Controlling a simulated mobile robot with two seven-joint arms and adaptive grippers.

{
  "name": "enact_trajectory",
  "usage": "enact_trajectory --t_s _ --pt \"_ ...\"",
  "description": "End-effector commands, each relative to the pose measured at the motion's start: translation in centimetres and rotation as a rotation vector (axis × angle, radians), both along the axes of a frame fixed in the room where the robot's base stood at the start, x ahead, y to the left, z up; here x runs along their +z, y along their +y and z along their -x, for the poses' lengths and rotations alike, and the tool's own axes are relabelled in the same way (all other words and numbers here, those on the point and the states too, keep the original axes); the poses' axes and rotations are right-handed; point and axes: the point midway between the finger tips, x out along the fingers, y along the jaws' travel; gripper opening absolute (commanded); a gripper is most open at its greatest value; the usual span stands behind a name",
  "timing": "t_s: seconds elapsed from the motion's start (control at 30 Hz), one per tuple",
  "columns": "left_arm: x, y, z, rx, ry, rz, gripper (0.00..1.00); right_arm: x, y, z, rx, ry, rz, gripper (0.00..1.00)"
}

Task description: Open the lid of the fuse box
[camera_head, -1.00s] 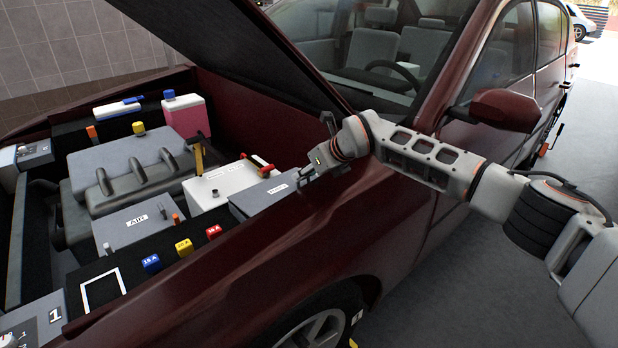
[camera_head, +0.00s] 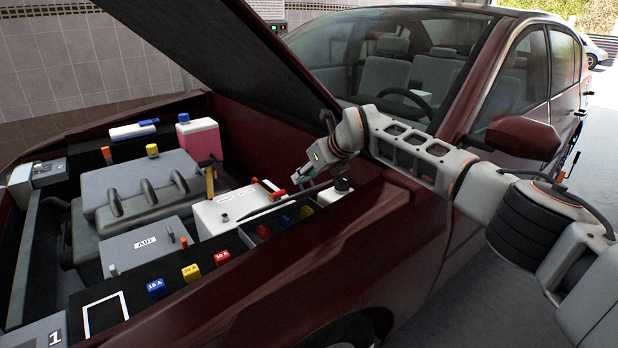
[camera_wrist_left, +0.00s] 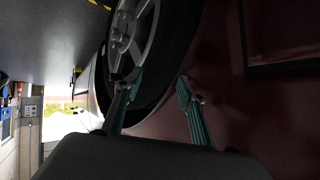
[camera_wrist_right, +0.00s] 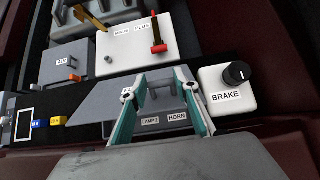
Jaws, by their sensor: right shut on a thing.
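The fuse box lid (camera_head: 285,203) is raised and seen nearly edge-on, a thin dark-grey panel beside the white battery. Coloured fuses (camera_head: 285,221) show in the uncovered box on its near side. My left gripper (camera_wrist_left: 152,88) is open and empty beside the car's wheel, outside the head view.
A white BRAKE reservoir (camera_wrist_right: 228,92) with a black cap stands right of the fuse box. The white battery (camera_head: 232,207) with red and yellow clamps is behind the lid. The raised hood (camera_head: 240,60) hangs above. The red fender (camera_head: 350,250) lies in front.

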Motion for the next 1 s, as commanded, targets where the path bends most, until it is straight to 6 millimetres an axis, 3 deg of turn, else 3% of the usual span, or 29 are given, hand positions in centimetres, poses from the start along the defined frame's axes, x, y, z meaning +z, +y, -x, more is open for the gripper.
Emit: enact_trajectory --t_s 0.3,0.33,0.37,0.4,1.0 --pt "-0.2 0.0 0.3 0.002 0.006 0.001 0.40 0.0 0.1 -0.1 0.002 -0.004 -0.001 0.00" --pt "-0.2 0.0 0.3 0.003 0.008 0.001 0.40 0.0 0.1 -0.1 0.002 -0.004 -0.001 0.38" --pt "-0.2 0.0 0.3 0.003 0.009 0.002 0.40 0.0 0.1 -0.1 0.001 -0.003 -0.001 0.46" --pt "-0.3 0.0 0.4 0.005 0.009 0.003 0.40 0.0 0.1 0.0 0.001 -0.003 -0.001 0.47" --pt "-0.4 0.1 0.5 0.006 0.013 0.000 0.40 0.9 -0.8 1.0 0.003 -0.004 0.001 0.47"
